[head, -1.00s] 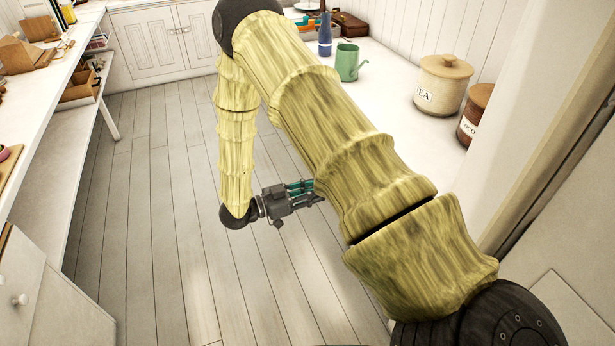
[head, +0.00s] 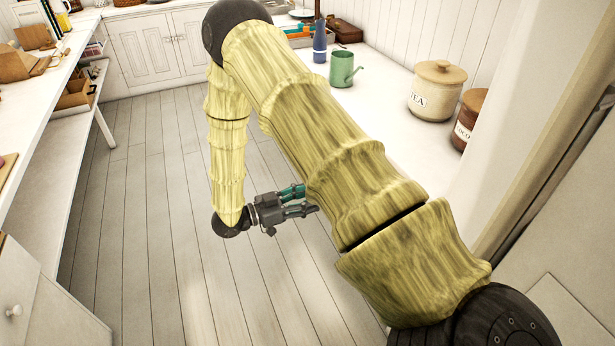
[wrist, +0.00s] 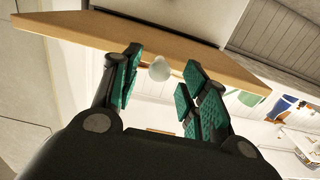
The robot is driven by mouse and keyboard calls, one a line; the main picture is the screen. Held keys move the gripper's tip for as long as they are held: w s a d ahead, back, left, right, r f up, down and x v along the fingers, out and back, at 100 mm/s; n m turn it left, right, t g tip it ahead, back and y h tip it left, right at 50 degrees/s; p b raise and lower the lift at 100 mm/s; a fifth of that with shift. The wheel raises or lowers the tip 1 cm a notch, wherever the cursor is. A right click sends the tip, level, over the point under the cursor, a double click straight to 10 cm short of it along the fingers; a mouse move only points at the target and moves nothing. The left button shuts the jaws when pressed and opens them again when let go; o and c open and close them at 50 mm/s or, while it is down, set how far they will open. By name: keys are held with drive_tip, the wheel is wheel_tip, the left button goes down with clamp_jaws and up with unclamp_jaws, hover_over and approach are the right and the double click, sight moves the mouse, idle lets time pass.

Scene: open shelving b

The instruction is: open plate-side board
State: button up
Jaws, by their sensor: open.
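In the wrist view, my gripper (wrist: 160,82) is open, with teal pads on both fingers. A pale round knob (wrist: 160,68) shows in the gap between the fingertips; I cannot tell whether they touch it. A long wooden board edge (wrist: 150,35) runs slanting just above it in that picture. Which panel the knob sits on is unclear. In the head view, my gripper (head: 308,200) is low beside the right-hand white counter, pointing right. My own arm hides the counter front there, so neither knob nor board shows in that view.
A left counter (head: 25,110) with shelves stands opposite. The plank floor (head: 150,200) between is clear.

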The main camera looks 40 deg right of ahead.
drive_tip(key=v, duration=1.1)
drive_tip(key=shift+a, duration=0.25)
drive_tip(key=shift+w, duration=0.15)
drive_tip(key=d+f+n+t+y+p, duration=0.2)
drive_tip(key=d+f+n+t, duration=0.2)
drive_tip(key=f+n+t, duration=0.4)
drive_tip(key=s+a+f+n+t+y+p, duration=0.2)
drive_tip(key=s+a+f+n+t+y, duration=0.15)
drive_tip(key=f+n+y, duration=0.35)
drive_tip(key=s+a+f+n+g+y+p, duration=0.1)
drive_tip(key=s+a+n+g+y, duration=0.2)
drive_tip(key=s, duration=0.9)
drive_tip(key=s+a+f+n+g+y+p, duration=0.1)
drive_tip(key=s+a+n+g+y, duration=0.2)
drive_tip(key=s, duration=1)
drive_tip(key=a+y, duration=0.2)
drive_tip(key=a, duration=0.2)
drive_tip(key=shift+a+f, duration=0.25)
drive_tip(key=shift+f, duration=0.05)
